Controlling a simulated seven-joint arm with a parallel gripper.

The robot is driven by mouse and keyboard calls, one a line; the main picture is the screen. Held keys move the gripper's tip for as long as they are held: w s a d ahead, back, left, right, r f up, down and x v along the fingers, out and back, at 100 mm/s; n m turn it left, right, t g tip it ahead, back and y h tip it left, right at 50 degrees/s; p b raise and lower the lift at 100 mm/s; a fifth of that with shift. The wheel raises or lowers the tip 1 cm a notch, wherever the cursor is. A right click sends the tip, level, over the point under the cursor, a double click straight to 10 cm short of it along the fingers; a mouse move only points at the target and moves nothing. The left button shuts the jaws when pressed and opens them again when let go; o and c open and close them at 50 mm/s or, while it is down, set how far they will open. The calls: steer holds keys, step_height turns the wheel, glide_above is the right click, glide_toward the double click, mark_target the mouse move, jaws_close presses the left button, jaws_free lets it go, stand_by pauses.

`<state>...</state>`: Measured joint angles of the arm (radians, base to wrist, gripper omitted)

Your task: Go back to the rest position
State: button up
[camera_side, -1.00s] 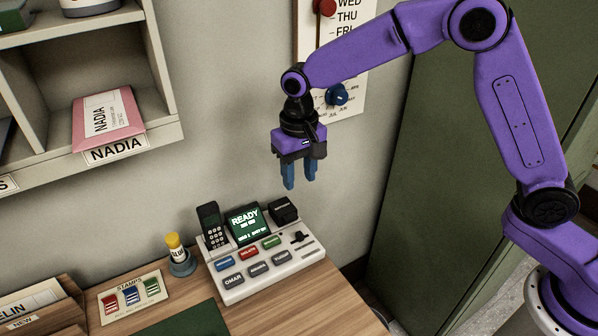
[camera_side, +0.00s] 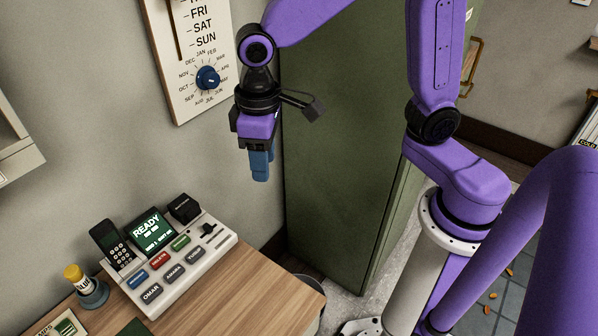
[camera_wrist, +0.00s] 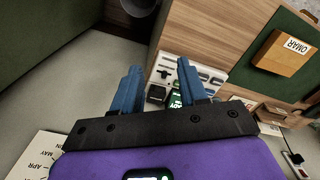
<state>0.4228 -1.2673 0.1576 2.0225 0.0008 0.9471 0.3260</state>
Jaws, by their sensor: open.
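My gripper (camera_side: 260,178) hangs in the air with its blue fingers pointing down, above and to the right of the desk console. It holds nothing. In the side view the fingers overlap almost edge-on. In the wrist view the two blue fingers of my gripper (camera_wrist: 160,67) stand well apart with nothing between them. The console (camera_side: 215,240) sits on the desk with a lit READY screen (camera_side: 152,228), a dark handset (camera_side: 111,243) and several labelled buttons. It also shows beyond the fingers in the wrist view.
A wall board (camera_side: 196,100) with day names and a blue dial (camera_side: 208,78) hangs left of my gripper. A tall green cabinet (camera_side: 340,150) stands behind it. A yellow-topped bottle (camera_side: 75,275) is left of the console. The wooden desk (camera_side: 245,285) is bare at its right end.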

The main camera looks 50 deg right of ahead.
steer(key=s+d+n, duration=0.6)
steer(key=s+d, duration=0.6)
steer(key=s, duration=0.4)
steer(key=shift+s+d+n, duration=0.2)
steer(key=shift+s+n, duration=0.05)
steer(key=shift+n, duration=0.05)
stand_by(2.0)
